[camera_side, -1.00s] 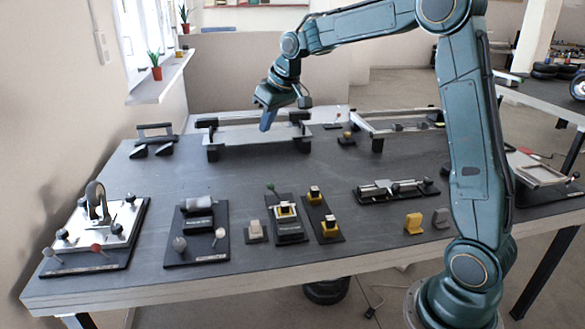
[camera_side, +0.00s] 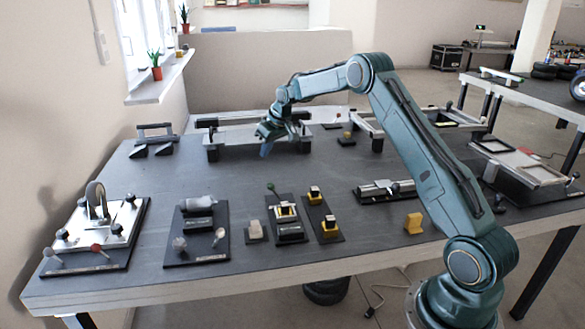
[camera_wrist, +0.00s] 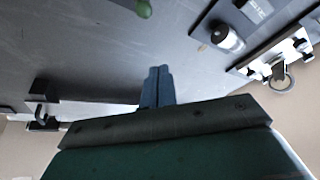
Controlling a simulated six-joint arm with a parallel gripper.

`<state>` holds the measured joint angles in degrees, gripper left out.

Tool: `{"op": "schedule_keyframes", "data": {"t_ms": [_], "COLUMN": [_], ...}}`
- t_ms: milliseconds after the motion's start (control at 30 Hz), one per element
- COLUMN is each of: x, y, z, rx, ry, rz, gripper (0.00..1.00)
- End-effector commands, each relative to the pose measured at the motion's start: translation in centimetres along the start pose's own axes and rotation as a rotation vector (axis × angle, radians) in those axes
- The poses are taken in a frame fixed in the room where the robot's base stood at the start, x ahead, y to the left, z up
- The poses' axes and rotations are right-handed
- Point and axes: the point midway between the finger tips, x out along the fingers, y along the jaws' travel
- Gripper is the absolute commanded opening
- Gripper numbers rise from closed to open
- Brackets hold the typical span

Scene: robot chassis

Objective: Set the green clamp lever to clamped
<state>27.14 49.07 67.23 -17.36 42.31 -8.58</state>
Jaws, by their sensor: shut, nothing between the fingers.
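The green clamp lever (camera_side: 272,188) stands on a small dark fixture (camera_side: 287,228) near the front middle of the table, its ball knob up and leaning slightly left. A green knob (camera_wrist: 144,8), apparently this lever's, shows at the top edge of the wrist view, and the rest of it is out of frame. My gripper (camera_side: 265,150) hangs behind the lever, well apart from it, above the table in front of the rear rail frame. In the wrist view my blue fingers (camera_wrist: 158,72) are together with nothing between them.
A yellow-topped fixture (camera_side: 323,220) stands right of the lever's fixture, and a small beige block (camera_side: 255,231) stands left. A plate with a grey cylinder (camera_side: 197,205) lies farther left. The rear rail frame (camera_side: 250,133) is close to my gripper. The table between gripper and lever is clear.

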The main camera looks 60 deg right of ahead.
Motion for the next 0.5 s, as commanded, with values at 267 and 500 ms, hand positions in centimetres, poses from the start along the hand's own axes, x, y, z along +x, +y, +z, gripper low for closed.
{"op": "schedule_keyframes", "data": {"t_ms": [267,500], "x": [1.6,1.6], "y": [1.1,1.1], "z": [0.1,0.1], "rx": [0.003,0.003], "ry": [0.001,0.0], "rz": [-0.004,-0.003], "gripper": [0.0,0.0]}}
